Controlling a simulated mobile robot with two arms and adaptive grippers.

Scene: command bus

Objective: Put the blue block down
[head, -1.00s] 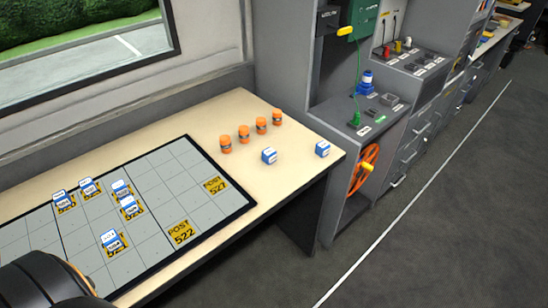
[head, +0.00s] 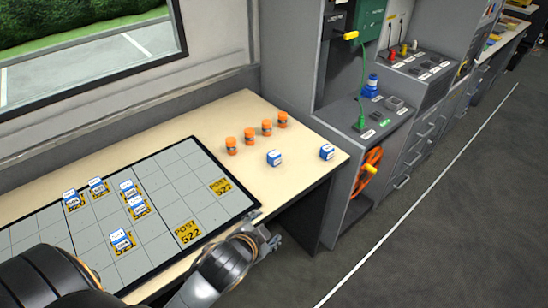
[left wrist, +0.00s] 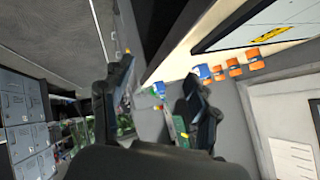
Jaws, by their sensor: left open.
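Two blue-and-white blocks stand apart on the bare right part of the table: a left one (head: 274,158) and a right one (head: 326,152). Several similar blocks, such as the front one (head: 122,241), stand on the gridded board (head: 160,196). The frames do not show which block the task means. My left gripper (head: 268,241) is at the table's front edge, just off the board's near right corner. In the left wrist view its fingers (left wrist: 160,105) are spread, with no block seen held between them. My right gripper is out of view.
Several orange canisters (head: 249,136) stand in a row behind the loose blocks. The board has yellow "POST 522" cells (head: 187,231), two of them without blocks. The floor (head: 440,240) is clear.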

